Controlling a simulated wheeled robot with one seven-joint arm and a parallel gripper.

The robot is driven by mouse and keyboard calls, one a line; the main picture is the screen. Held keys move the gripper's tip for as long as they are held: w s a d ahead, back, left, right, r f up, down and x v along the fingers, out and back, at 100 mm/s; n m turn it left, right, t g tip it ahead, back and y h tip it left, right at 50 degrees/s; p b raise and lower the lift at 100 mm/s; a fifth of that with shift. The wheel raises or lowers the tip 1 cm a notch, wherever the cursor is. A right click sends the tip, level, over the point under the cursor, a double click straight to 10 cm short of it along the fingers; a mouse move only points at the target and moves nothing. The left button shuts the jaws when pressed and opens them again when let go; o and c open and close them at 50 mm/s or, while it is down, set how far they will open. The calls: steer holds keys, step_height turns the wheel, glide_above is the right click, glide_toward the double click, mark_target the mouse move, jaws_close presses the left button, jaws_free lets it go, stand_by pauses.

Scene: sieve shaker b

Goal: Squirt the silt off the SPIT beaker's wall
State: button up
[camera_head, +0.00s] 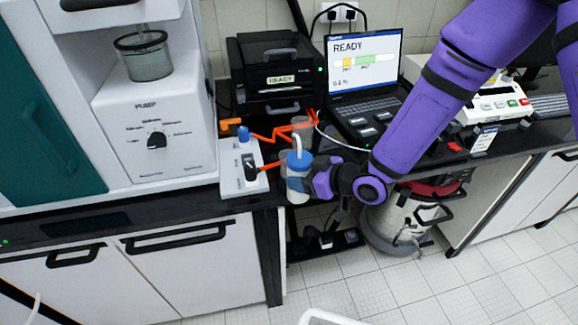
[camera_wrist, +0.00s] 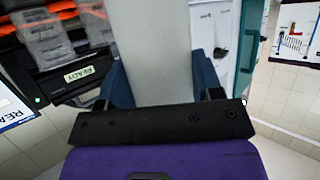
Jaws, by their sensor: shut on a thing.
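My gripper (camera_head: 306,180) is shut on a white squirt bottle (camera_head: 298,190) with a blue cap and a pale bent spout. The bottle stands roughly upright at the bench's front edge. In the wrist view its pale body (camera_wrist: 163,45) fills the middle between my blue finger pads. I cannot read a SPIT label or make out silt on any wall.
A white stand with a blue knob (camera_head: 243,170) is left of the bottle, with orange parts (camera_head: 270,134) behind. A black device marked READY (camera_head: 275,75) and a laptop (camera_head: 365,60) are at the back. A white pump cabinet (camera_head: 150,110) holds another glass vessel (camera_head: 144,60).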

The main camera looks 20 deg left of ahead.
mark_target(304, 160)
steer(key=shift+r, duration=2.5)
steer(key=shift+d, duration=0.1)
